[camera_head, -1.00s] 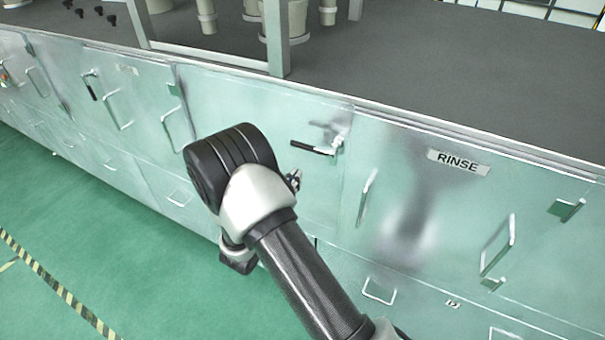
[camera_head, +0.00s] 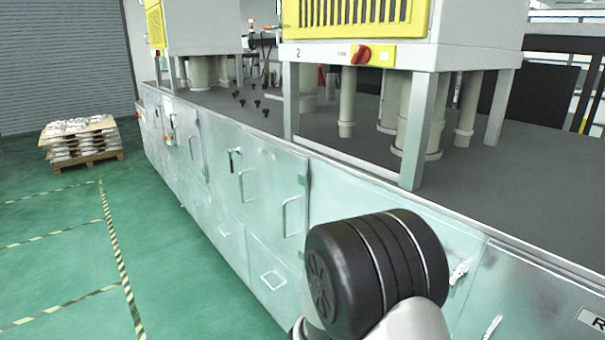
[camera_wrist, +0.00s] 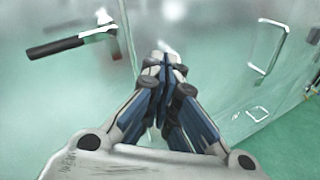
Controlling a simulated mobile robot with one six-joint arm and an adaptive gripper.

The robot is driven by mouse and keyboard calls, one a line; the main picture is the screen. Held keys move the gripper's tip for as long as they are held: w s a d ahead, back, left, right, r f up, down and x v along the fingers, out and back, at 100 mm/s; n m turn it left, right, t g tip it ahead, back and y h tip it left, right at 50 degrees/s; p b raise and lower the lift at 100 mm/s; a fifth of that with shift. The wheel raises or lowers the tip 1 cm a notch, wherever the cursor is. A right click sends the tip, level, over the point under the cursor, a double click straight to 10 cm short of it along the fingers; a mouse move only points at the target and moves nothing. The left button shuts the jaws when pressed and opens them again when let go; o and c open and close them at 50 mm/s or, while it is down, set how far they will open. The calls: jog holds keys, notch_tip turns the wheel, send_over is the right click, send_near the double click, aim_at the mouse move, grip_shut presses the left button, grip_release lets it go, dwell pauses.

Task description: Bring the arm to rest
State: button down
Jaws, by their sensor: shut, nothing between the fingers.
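My gripper (camera_wrist: 163,68) shows in the wrist view with its fingers together and nothing between them. It points toward the pale green metal cabinet front (camera_wrist: 200,35). A black-handled latch (camera_wrist: 70,44) is at the upper left of that view, beside the fingers and apart from them in the picture. In the head view my arm's black joint (camera_head: 375,270) and a grey link fill the lower middle, in front of the cabinets. The gripper itself is hidden there.
A long row of cabinets (camera_head: 230,190) with protruding handles runs beside my arm. Yellow-and-white machines (camera_head: 350,35) stand on its dark top (camera_head: 490,190). A pallet of stacked sacks (camera_head: 80,140) stands at the far left. The green floor (camera_head: 60,240) with striped lines is open.

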jog(key=s+m+g+y+b, duration=0.45)
jog(key=s+m+y, duration=0.4)
jog(key=s, duration=0.75)
jog(key=s+a+m+t+y+b, duration=0.4)
jog(key=a+m+y, duration=0.3)
jog(key=a, duration=0.5)
jog(key=shift+s+f+m+t, duration=0.15)
jog(key=shift+s+m+t, duration=0.45)
jog(key=shift+m, duration=0.25)
jog(key=shift+w+d+y, duration=0.1)
jog(key=shift+d+y, duration=0.1)
jog(key=shift+y, duration=0.05)
